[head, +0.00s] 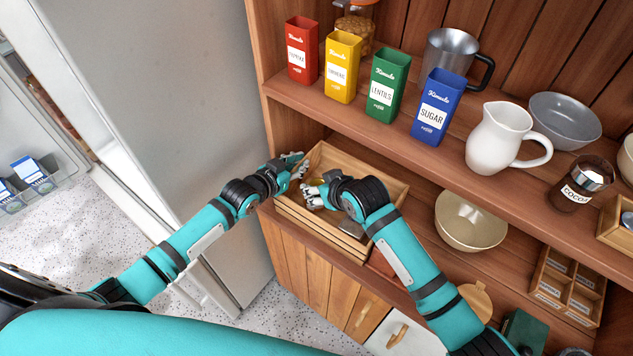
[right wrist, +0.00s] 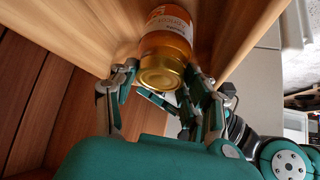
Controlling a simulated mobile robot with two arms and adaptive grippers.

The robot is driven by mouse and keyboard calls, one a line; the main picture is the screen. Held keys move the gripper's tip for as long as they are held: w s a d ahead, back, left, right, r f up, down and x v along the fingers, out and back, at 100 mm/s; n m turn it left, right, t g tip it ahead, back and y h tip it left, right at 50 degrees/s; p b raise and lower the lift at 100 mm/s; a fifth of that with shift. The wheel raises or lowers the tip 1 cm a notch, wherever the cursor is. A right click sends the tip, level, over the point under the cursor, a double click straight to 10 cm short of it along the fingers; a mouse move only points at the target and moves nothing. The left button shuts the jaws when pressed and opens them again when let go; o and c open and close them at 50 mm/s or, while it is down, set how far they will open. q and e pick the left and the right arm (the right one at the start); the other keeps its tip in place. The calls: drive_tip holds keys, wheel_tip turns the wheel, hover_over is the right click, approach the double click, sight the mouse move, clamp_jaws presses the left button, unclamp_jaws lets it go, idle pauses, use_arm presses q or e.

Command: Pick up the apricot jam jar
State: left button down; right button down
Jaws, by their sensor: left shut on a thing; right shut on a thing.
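The apricot jam jar (right wrist: 168,50), amber with a gold lid and a white and orange label, lies between the fingers of my right gripper (right wrist: 160,95) in the right wrist view. That gripper (head: 313,194) is inside the wooden crate (head: 320,232) in the head view and is shut on the jar. The jar is mostly hidden there by the hand. My left gripper (head: 292,167) is at the crate's left wall and appears shut on its rim; the exact contact is hard to see.
Above the crate, a shelf holds red (head: 302,50), yellow (head: 342,66), green (head: 388,85) and blue (head: 437,107) tins and a white pitcher (head: 500,138). A beige bowl (head: 468,220) stands right of the crate. A fridge (head: 180,100) stands at left.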

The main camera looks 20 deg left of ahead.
drive_tip(key=shift+s+d+f+t+y, duration=0.1)
drive_tip(key=shift+s+d+t+y, duration=0.2)
drive_tip(key=shift+d+y, duration=0.1)
wheel_tip(320, 180, up, 11)
drive_tip(key=s+d, duration=0.2)
drive_tip(key=s+d+r+g+h, duration=0.1)
drive_tip(key=s+d+g+h, duration=0.1)
drive_tip(key=s+d, duration=1.2)
drive_tip(key=shift+s+d+r, duration=0.15)
drive_tip(key=shift+d+r, duration=0.2)
drive_tip(key=shift+d, duration=0.45)
